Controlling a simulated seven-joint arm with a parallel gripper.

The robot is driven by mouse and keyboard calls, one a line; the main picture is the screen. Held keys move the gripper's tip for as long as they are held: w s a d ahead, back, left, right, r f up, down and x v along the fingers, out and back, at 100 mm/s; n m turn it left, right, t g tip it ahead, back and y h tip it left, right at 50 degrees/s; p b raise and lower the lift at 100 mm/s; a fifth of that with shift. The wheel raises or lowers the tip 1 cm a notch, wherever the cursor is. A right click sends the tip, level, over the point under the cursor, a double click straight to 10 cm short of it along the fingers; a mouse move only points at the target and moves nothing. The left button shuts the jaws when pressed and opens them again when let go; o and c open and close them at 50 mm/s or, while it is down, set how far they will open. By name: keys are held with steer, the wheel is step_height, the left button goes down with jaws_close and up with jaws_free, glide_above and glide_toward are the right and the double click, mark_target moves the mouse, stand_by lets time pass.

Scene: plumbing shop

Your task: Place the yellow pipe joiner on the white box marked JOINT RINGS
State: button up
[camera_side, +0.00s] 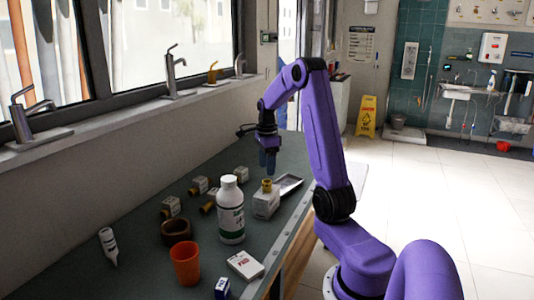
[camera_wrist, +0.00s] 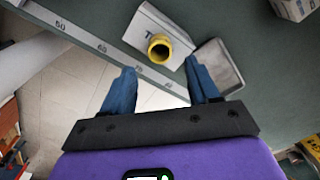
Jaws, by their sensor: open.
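The yellow pipe joiner (camera_side: 267,185) stands on top of a white box (camera_side: 265,206) near the table's right edge. In the wrist view the joiner (camera_wrist: 178,47) shows as a short yellow tube with a dark opening, on the white box (camera_wrist: 139,27). The box's lettering is partly covered by the joiner; a "T" shows, and I cannot read JOINT RINGS on it. My gripper (camera_side: 267,170) is just above the joiner, its blue fingers pointing down. In the wrist view my gripper (camera_wrist: 158,68) is open and empty, its fingers apart with the joiner beyond the tips.
A grey metal tray (camera_side: 288,186) lies beside the box. A white bottle (camera_side: 230,212) stands close to its left. Other small boxes (camera_side: 171,206) and brass fittings lie farther left. An orange cup (camera_side: 185,265) and a flat white box (camera_side: 245,265) are at the front.

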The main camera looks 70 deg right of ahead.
step_height(320, 180, up, 5)
steer(key=shift+f, duration=0.15)
stand_by(0.4)
